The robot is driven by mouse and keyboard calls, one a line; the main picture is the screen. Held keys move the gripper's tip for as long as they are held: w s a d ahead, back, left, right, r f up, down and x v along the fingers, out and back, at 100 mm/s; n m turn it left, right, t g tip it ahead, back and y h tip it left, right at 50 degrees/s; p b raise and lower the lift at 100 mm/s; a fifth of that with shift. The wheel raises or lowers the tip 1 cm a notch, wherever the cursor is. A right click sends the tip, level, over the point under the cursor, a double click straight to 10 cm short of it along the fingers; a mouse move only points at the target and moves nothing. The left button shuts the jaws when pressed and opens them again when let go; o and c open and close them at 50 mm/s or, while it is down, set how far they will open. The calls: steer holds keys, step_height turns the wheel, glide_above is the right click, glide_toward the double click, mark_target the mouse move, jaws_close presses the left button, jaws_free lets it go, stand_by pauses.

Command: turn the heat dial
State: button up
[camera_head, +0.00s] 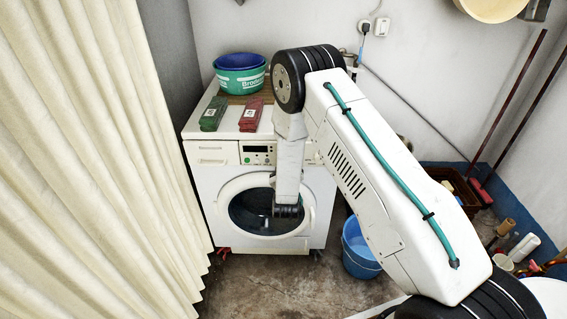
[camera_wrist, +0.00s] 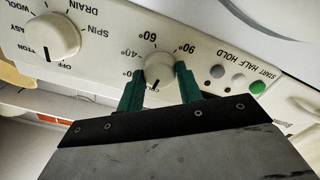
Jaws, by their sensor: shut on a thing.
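The heat dial (camera_wrist: 158,66) is a round cream knob on the washing machine's panel, ringed by the marks cold, 40°, 60° and 90°. Its dark pointer line is at the cold mark, which is partly covered. My gripper (camera_wrist: 160,74) has its two green fingers on either side of the dial, shut on it. In the head view the washing machine (camera_head: 210,185) stands against the back wall, and my arm hides the dial and gripper there.
A larger program dial (camera_wrist: 52,37) pointing at off is beside the heat dial. A grey button (camera_wrist: 217,71) and a green button (camera_wrist: 258,87) are on the other side. A blue bucket (camera_head: 358,250) stands right of the machine; a cream curtain (camera_head: 90,150) hangs at left.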

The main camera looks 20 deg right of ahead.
steer(key=shift+a+f+m, duration=0.1)
steer(key=shift+m, duration=2)
steer(key=shift+a+f+m, duration=0.1)
steer(key=shift+m, duration=2)
steer(key=o, duration=1)
steer(key=shift+a, duration=0.15)
steer(key=shift+d+v, duration=0.2)
steer(key=shift+v, duration=3.55)
steer(key=shift+s+r, duration=0.1)
steer(key=shift+r, duration=0.05)
